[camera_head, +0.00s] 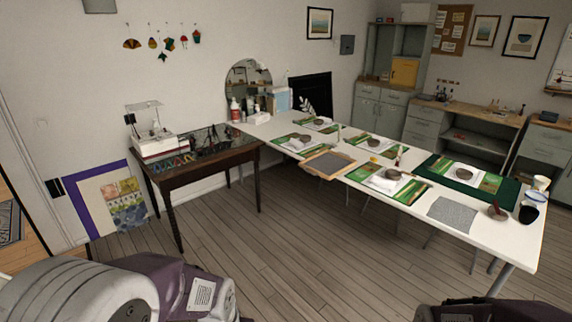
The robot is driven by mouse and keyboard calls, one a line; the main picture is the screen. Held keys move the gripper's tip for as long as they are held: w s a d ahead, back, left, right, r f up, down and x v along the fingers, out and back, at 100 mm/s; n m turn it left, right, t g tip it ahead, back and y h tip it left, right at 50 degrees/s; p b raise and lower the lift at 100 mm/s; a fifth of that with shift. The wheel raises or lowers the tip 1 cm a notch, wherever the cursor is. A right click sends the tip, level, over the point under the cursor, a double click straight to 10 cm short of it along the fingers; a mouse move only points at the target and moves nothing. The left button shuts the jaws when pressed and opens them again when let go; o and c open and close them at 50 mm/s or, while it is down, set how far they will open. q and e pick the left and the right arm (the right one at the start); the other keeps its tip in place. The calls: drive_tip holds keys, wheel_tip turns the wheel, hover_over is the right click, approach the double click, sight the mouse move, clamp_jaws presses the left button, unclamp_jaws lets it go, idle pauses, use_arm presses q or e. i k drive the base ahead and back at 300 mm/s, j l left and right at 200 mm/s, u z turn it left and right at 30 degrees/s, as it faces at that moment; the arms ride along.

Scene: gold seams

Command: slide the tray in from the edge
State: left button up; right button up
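The tray (345,158) has a light wooden rim and a dark grey inside. It lies on the long white table (415,206), tilted in the picture, at the front edge. Its near side appears to stick out past that edge over the floor. Nothing touches the tray from my side. Parts of my two arms show at the bottom left and bottom right, far from the table. Neither gripper is in view.
Green mats with papers and grey bowls flank the tray; one bowl (374,142) stands behind it. A grey cloth (452,212) lies further right. A dark wooden table (205,165) with a sewing machine stands left. The wooden floor (300,240) in front is clear.

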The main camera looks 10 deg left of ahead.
sight(327, 163)
drive_tip(key=i+j, duration=0.15)
drive_tip(key=i, duration=0.35)
drive_tip(key=i+j, duration=0.2)
drive_tip(key=i, duration=0.3)
drive_tip(key=i+j, duration=0.15)
drive_tip(key=i, duration=0.4)
drive_tip(key=i+j+z, duration=0.1)
drive_tip(key=i, duration=0.4)
drive_tip(key=i+j, duration=0.25)
drive_tip(key=i, duration=0.25)
drive_tip(key=i+j, duration=0.2)
drive_tip(key=i, duration=0.3)
drive_tip(key=i+j, duration=0.25)
drive_tip(key=i, duration=0.25)
